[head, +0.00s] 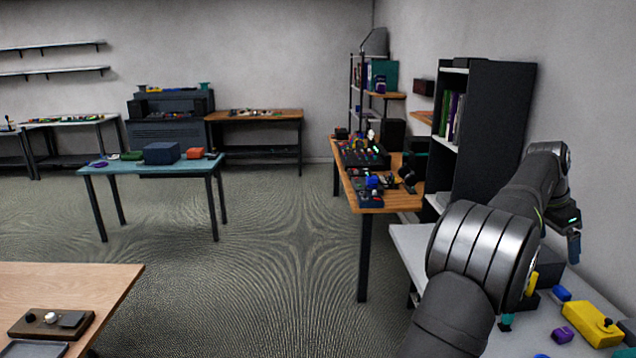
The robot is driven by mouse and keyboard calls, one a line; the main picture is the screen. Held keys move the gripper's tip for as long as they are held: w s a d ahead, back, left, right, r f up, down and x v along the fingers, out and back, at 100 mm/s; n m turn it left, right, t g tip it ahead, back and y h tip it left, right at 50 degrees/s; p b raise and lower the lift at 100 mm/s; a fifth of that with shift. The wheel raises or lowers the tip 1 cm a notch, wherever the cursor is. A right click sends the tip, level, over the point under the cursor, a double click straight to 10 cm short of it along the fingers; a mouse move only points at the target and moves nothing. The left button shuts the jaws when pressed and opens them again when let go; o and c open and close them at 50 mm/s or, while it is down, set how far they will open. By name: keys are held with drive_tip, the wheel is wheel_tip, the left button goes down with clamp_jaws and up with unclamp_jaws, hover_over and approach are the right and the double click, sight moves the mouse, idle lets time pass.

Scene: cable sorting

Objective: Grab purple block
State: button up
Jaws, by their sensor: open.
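A small purple block (562,335) lies on the white table (502,346) at the lower right, left of a larger yellow block. My gripper (573,250) hangs above the table's far part, at the right, pointing down. It is apart from the purple block and beyond it in the picture. The jaws are small and dark here, and nothing shows between them. My arm crosses the right side of the picture and hides part of the table.
The yellow block (586,322) with a dark knob sits right beside the purple block. A blue block (561,293) lies behind it. A dark box (548,268) stands farther back, partly behind my arm. A black shelf unit (500,120) rises beyond the table.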

drive_tip(key=c, duration=0.6)
drive_tip(key=shift+c, duration=0.2)
drive_tip(key=n+y, duration=0.1)
drive_tip(key=n, duration=0.1)
approach(563, 331)
drive_tip(key=f, duration=0.1)
drive_tip(key=d+f, duration=0.1)
drive_tip(key=shift+s+f+t, duration=0.15)
drive_tip(key=shift+f+t, duration=0.15)
drive_tip(key=shift+f, duration=0.05)
drive_tip(key=shift+x, duration=3.15)
